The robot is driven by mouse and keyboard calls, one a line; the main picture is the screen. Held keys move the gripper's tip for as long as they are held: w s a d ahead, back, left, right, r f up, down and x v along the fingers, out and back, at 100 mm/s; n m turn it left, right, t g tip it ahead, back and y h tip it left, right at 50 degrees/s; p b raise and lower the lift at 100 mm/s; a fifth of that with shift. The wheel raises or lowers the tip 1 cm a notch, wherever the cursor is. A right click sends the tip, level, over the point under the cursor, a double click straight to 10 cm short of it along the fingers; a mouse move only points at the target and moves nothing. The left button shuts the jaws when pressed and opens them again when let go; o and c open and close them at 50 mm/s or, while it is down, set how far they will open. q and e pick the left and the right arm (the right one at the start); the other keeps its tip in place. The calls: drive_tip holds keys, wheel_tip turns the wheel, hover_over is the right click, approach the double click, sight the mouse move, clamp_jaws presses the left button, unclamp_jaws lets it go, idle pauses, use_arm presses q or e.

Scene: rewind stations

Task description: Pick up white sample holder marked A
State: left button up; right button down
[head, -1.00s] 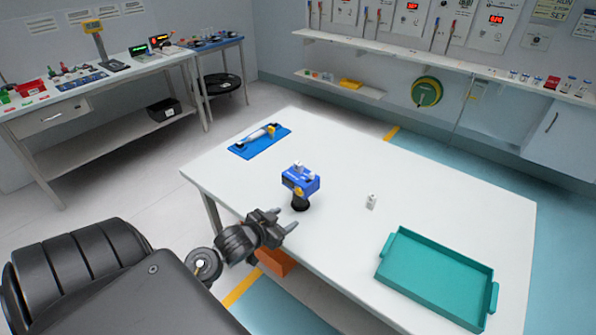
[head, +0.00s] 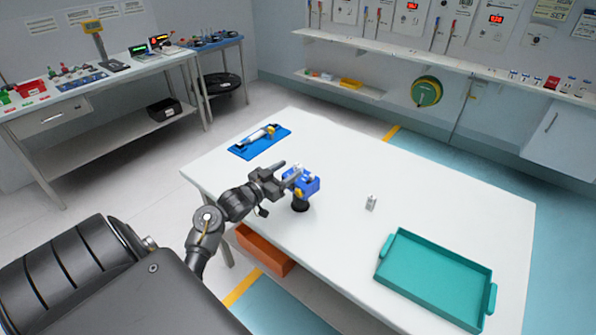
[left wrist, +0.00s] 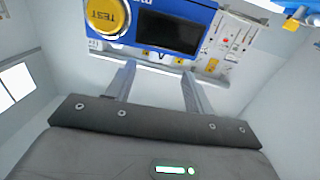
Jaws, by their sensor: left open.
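A small white holder (head: 371,202) stands upright on the white table, right of the blue tester; its marking is too small to read. The blue tester (head: 302,184) stands on a dark round base, with small white parts on its top. In the left wrist view the tester (left wrist: 212,14) shows a yellow TEST button and a dark screen. My left gripper (head: 289,174) is open and empty at the tester's left side, near its top; whether it touches is unclear. Its two fingers (left wrist: 158,72) stand apart in the left wrist view. My right gripper is out of view.
A teal tray (head: 437,279) lies at the table's front right. A blue mat (head: 244,153) with a syringe-like tool lies at the back left. An orange bin (head: 264,250) is under the near table edge. The table's middle and far right are clear.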

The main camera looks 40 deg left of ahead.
sight(298, 165)
use_arm(q)
drive_tip(key=shift+w+d+f+p, duration=0.15)
drive_tip(key=shift+w+p, duration=0.25)
drive_tip(key=shift+w, duration=0.95)
drive_tip(key=shift+w+d+f+p, duration=0.15)
drive_tip(key=shift+w+p, duration=0.25)
drive_tip(key=shift+w, duration=0.95)
drive_tip(key=shift+s, duration=0.1)
drive_tip(key=shift+c, duration=0.2)
drive_tip(key=shift+c, duration=1.1)
drive_tip(key=c, duration=0.8)
drive_tip(key=shift+r, duration=0.1)
